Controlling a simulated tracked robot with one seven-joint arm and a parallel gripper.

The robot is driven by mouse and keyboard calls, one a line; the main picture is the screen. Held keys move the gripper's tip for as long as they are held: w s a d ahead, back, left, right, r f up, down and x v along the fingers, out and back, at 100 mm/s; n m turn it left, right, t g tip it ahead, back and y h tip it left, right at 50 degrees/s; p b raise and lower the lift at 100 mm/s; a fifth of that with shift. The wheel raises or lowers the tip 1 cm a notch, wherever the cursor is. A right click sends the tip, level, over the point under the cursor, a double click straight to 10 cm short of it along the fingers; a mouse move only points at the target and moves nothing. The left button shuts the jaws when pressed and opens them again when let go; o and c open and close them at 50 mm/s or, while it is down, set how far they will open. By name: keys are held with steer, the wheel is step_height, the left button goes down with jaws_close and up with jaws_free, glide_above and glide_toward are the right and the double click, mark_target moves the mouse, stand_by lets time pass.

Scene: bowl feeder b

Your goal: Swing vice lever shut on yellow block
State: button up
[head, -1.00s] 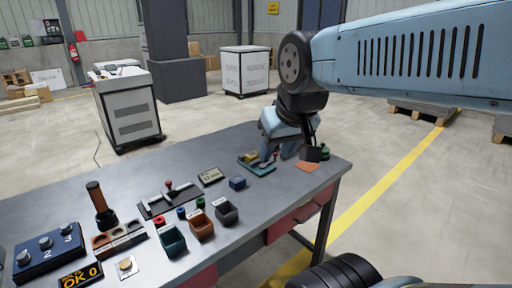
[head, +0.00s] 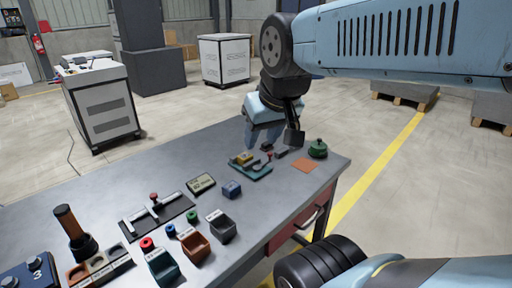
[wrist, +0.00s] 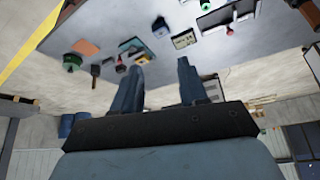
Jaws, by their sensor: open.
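The vice (head: 262,171) has a teal base and lies near the right end of the bench; it also shows in the wrist view (wrist: 132,45). The yellow block (head: 243,158) sits on it. A small red knob (head: 267,146), apparently the lever's end, stands at its far side. The lever's arm is too small to make out. My gripper (head: 262,146) is open and empty, behind and above the vice. In the wrist view its two fingers (wrist: 160,72) are wide apart with nothing between them. I cannot tell whether a finger touches the knob.
A green round object (head: 318,149) and an orange pad (head: 306,166) lie right of the vice. A blue block (head: 231,189), a small display (head: 200,184) and open bins (head: 222,228) are left and nearer. The bench's right edge is close by.

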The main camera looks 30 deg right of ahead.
steer(key=shift+o, duration=0.8)
steer(key=shift+d, duration=0.15)
steer(key=m+g, duration=0.5)
steer(key=g, duration=0.1)
glide_above(270, 153)
step_height(270, 153, down, 15)
step_height(270, 153, down, 13)
steer(key=shift+w+f, duration=0.1)
steer(key=shift+f, duration=0.05)
steer(key=shift+c, duration=0.5)
